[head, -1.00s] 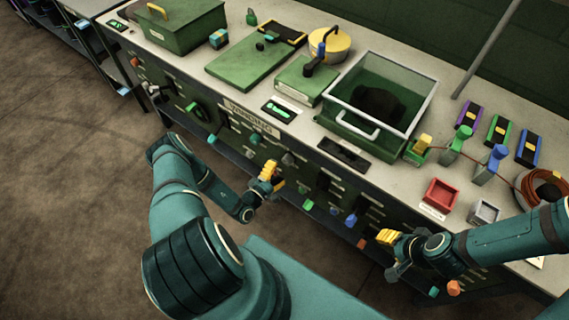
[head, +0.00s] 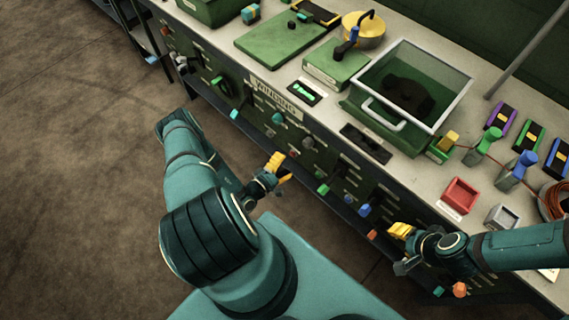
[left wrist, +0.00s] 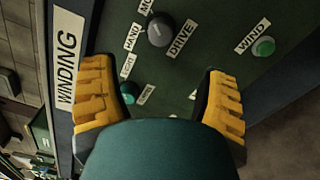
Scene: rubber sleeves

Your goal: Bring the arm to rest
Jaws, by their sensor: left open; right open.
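My left gripper (head: 279,168) hangs in front of the bench's drawer and control front, below the white WINDING label (head: 276,97). In the left wrist view its yellow fingers (left wrist: 165,100) are spread wide with nothing between them. Beyond them are a dark grey knob (left wrist: 160,33) marked HAND and DRIVE, a green WIND button (left wrist: 263,46) and a small teal knob (left wrist: 127,88). My right gripper (head: 398,240) is by the bench's front edge at the lower right, its yellow fingers empty. Neither gripper touches anything that I can see.
On the bench (head: 330,117) stand a clear-walled green box (head: 378,118) with a dark lump inside, a red tray (head: 460,195), a grey tray (head: 502,217) and a yellow round pot (head: 366,30). Coloured knobs stick out of the bench front. The floor (head: 80,200) at left is clear.

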